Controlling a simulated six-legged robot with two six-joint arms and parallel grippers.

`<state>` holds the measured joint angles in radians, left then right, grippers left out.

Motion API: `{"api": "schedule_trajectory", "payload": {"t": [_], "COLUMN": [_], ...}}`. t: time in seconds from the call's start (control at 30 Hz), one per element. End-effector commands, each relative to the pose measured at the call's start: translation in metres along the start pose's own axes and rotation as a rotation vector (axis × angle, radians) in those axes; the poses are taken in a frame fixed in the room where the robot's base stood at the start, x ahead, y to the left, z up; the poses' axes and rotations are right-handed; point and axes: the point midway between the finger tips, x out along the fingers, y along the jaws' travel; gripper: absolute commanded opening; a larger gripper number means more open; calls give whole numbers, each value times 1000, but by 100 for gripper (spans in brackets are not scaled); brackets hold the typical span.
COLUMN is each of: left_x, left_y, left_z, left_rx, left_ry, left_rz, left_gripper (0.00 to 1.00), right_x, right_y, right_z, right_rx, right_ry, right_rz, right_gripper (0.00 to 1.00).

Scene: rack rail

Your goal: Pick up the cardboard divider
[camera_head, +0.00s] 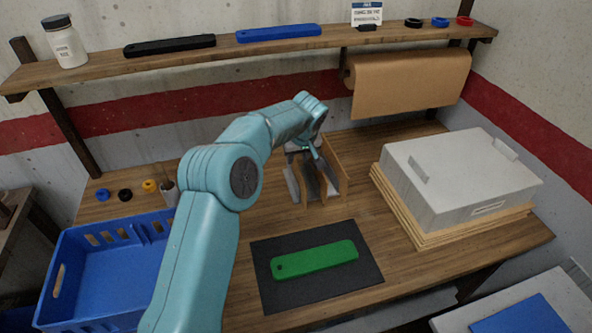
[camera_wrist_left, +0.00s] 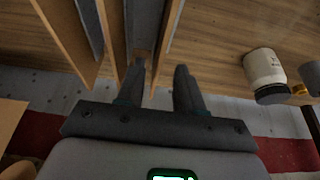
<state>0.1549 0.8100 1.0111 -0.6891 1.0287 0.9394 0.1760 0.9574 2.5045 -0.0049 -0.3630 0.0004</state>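A small rack holds upright tan cardboard dividers, with grey panels between them. In the head view one divider (camera_head: 337,168) stands on the right side. In the left wrist view several tan dividers (camera_wrist_left: 66,40) show edge-on, with grey panels (camera_wrist_left: 143,28) between them. My left gripper (camera_head: 314,150) is over the top of the rack. In the wrist view its two dark fingers (camera_wrist_left: 162,88) are apart, and a thin tan divider edge (camera_wrist_left: 166,45) runs toward the gap between them. I cannot tell how deep the fingers reach. My right gripper is not in view.
A blue crate (camera_head: 62,262) stands at left. A dark mat (camera_head: 262,255) with a green bar (camera_head: 315,260) lies in front. A grey box (camera_head: 458,175) sits at right. A paper roll (camera_head: 410,82) hangs behind.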

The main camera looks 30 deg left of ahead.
Motion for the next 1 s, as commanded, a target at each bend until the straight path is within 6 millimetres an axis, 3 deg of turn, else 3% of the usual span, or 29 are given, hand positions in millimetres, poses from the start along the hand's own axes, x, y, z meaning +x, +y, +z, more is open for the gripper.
{"api": "schedule_trajectory", "payload": {"t": [0.17,0.33,0.47,0.73,0.87,1.0], "left_x": [12,38,56,62,62,62], "left_y": [0,2,3,3,3,3], "left_z": [-2,-6,-6,-6,-6,-6], "left_rx": [-1,-1,-2,-2,-2,-1], "left_ry": [0,-3,-1,1,0,-1], "left_rz": [-1,-2,-1,1,1,0], "left_gripper": [36,36,36,36,0,0], "right_x": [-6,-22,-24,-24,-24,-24], "right_y": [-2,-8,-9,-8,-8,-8], "right_z": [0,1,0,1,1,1], "right_rx": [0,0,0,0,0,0], "right_ry": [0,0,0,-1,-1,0], "right_rz": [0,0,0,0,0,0], "right_gripper": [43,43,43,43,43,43]}}
